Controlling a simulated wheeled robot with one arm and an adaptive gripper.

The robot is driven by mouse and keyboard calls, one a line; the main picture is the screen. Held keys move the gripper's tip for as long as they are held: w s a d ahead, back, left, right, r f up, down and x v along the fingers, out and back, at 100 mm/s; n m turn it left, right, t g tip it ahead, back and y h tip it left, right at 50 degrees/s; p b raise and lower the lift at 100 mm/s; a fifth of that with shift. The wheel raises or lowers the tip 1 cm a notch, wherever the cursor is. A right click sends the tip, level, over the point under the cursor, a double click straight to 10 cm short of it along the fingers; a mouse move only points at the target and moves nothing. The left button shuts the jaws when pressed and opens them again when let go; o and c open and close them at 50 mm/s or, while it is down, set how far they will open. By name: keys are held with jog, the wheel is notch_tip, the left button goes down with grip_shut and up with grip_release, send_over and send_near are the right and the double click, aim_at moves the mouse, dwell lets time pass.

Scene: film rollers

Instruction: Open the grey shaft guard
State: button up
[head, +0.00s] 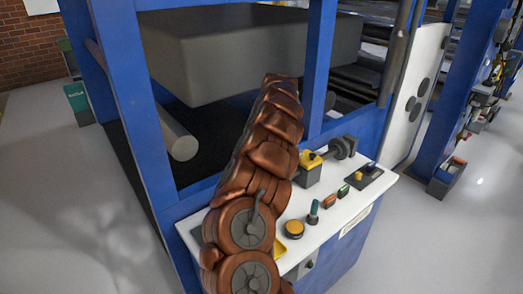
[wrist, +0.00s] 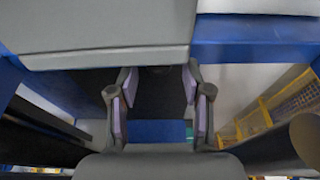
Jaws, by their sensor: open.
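The grey shaft guard (head: 235,60) is a large box-shaped cover inside the blue machine frame in the head view. It hangs over a dark opening and looks lowered. In the wrist view its grey face and lower edge (wrist: 105,35) fill the upper left and middle. My gripper (wrist: 160,82) is open and empty, its two purple-padded fingers spread just below that edge in the picture. I cannot tell whether they touch the guard. In the head view my copper-coloured arm rises in front of the guard and hides the gripper and part of the guard's lower edge.
Blue frame posts (head: 319,60) flank the opening. A pale roller (head: 180,143) lies below the guard at left. A white control panel (head: 330,205) with buttons and knobs is beside my arm. Grey floor (head: 95,220) is clear at left. A yellow mesh structure (wrist: 265,112) shows in the wrist view.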

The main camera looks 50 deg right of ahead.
jog(key=v, duration=1.1)
jog(key=shift+r, duration=0.3)
